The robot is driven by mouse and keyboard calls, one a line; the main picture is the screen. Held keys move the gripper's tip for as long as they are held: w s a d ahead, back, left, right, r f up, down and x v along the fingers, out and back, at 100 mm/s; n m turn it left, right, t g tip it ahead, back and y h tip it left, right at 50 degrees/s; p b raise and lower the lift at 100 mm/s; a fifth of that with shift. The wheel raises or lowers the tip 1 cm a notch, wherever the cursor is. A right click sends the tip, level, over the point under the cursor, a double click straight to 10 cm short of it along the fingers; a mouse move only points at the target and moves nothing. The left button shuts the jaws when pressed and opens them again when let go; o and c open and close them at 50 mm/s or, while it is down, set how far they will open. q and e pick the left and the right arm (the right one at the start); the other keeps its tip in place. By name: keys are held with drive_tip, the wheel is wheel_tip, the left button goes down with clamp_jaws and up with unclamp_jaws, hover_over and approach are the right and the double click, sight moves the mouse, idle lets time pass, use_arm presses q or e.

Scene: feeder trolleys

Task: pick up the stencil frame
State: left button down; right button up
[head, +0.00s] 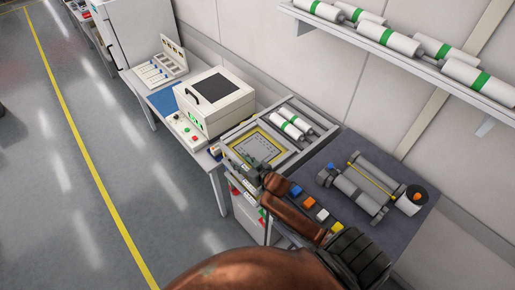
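The stencil frame (257,149) appears as a flat panel with a yellow border and a grey, dotted middle. It lies on the left part of a grey open-topped unit on the bench. My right gripper (257,173) is at the near edge of the frame, its dark fingers overlapping that edge in the view. Whether the fingers touch the frame, and whether they are open or shut, is too small to tell. My copper-coloured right arm hides part of the bench in front. My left gripper is out of view.
White rolls with green bands (289,127) lie right of the frame. A white machine (215,101) stands left. Coloured blocks (309,202) and a roller assembly (362,187) are on the dark bench top (410,228). A shelf of rolls (388,40) hangs above. The floor at left is clear.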

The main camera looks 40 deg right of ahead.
drive_tip(key=shift+x, duration=0.85)
drive_tip(key=shift+s, duration=0.1)
drive_tip(key=shift+c, duration=0.2)
clamp_jaws()
drive_tip(key=shift+r, duration=0.15)
